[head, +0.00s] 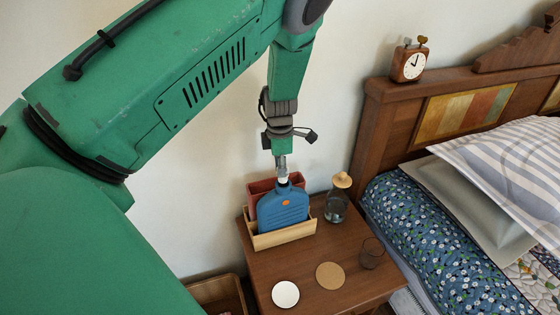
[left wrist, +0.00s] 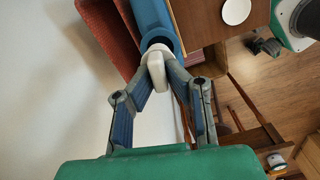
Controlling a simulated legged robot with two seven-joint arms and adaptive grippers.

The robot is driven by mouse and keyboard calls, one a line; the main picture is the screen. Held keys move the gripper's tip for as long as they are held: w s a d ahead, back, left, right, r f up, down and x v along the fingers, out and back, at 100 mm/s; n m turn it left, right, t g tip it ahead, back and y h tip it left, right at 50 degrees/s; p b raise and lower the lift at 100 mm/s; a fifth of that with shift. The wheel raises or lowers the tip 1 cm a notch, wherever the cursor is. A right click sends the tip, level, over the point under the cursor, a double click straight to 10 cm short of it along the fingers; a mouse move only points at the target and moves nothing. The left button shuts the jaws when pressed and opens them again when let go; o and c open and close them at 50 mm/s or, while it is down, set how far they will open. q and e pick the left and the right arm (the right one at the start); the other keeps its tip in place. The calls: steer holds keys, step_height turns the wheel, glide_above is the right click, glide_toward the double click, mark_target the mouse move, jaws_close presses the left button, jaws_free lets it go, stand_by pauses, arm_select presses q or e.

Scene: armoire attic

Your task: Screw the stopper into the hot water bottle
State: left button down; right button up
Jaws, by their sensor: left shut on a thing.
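The blue hot water bottle (head: 283,212) stands upright in a light wooden holder (head: 285,238) on the nightstand, neck up. My left gripper (head: 282,172) points straight down above the neck. It is shut on the white stopper (head: 283,180), which sits at the bottle's mouth. In the left wrist view, the fingers (left wrist: 166,74) close on the pale stopper (left wrist: 172,70), and its end meets the round blue mouth (left wrist: 158,42). How deep the stopper sits in the neck is hidden. My right gripper is not in view.
A dark red item (head: 261,188) stands behind the bottle. On the nightstand (head: 268,268) are a cork-topped glass carafe (head: 336,207), a glass (head: 371,254), a cork coaster (head: 330,276) and a white disc (head: 285,294). The bed stands at right, the wall behind.

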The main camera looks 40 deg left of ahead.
arm_select(q)
steer(key=shift+d, duration=0.3)
steer(key=shift+a+f, duration=0.2)
steer(key=shift+a, duration=0.3)
steer(key=shift+d+f, duration=0.25)
steer(key=shift+d, duration=0.2)
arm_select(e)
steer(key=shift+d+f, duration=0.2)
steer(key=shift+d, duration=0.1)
arm_select(q)
steer(key=shift+a+f, duration=0.25)
steer(key=shift+f, duration=0.15)
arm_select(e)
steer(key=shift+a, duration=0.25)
arm_select(q)
steer(key=shift+d, duration=0.2)
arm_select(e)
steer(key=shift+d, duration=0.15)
arm_select(q)
steer(key=c, duration=2.2)
jaws_free()
steer(key=shift+a+f+b, duration=0.1)
steer(key=shift+f+b, duration=0.2)
steer(key=shift+f, duration=0.35)
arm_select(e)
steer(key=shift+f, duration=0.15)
arm_select(q)
jaws_close()
